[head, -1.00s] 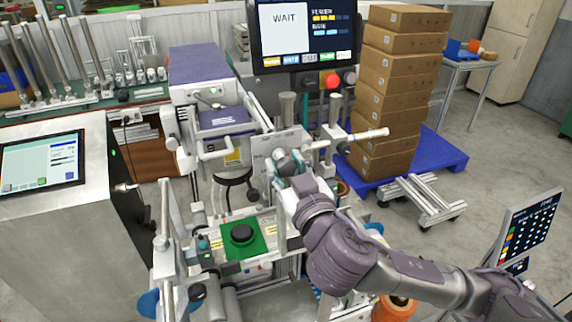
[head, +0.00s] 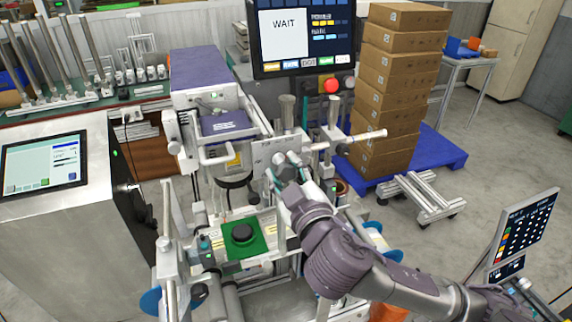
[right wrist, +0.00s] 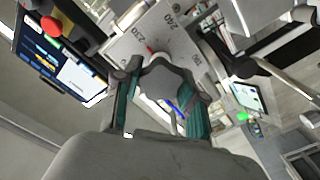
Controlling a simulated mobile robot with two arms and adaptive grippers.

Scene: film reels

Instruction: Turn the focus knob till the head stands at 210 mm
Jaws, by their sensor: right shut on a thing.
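The focus knob (right wrist: 166,84) is a dark grey lobed knob in the right wrist view. It sits between the two teal-padded fingers of my right gripper (right wrist: 160,100), which is shut on it. In the head view my right gripper (head: 282,174) is at the machine's upright plate (head: 268,154) and mostly hides the knob. My left gripper is not in view.
A screen (head: 303,33) reading WAIT stands above, with a red button (head: 331,86) below it. A white rod (head: 358,138) sticks out right of the gripper. A green pad with a black knob (head: 242,233) lies lower left. Stacked boxes (head: 400,90) stand behind right.

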